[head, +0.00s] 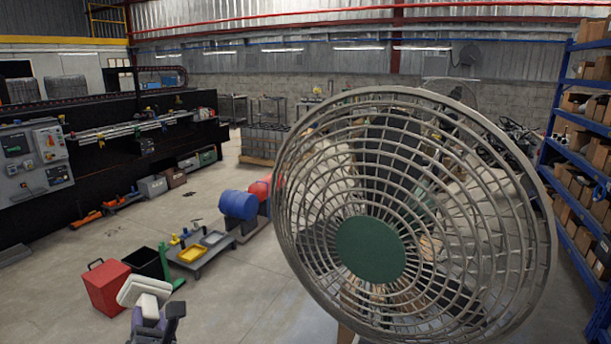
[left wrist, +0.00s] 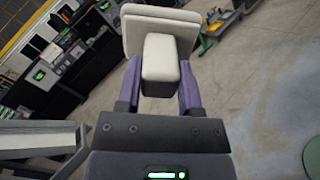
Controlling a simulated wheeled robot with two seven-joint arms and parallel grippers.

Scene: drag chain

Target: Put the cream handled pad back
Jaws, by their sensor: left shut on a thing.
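The cream handled pad (head: 140,289) is a flat, rounded cream block with a boxy cream grip below it. My left gripper (head: 155,312), with purple fingers, is shut on that grip near the bottom of the head view. In the left wrist view the pad (left wrist: 150,22) shows beyond the fingertips, and its grip sits between the two fingers of my left gripper (left wrist: 160,72). My right gripper is not in view.
A large caged fan (head: 370,248) fills the right foreground. A red box (head: 106,288), a black bin (head: 146,263) and a low grey platform (head: 203,254) stand on the floor behind the pad. Blue shelving (head: 565,150) is at far right. Open floor lies at left.

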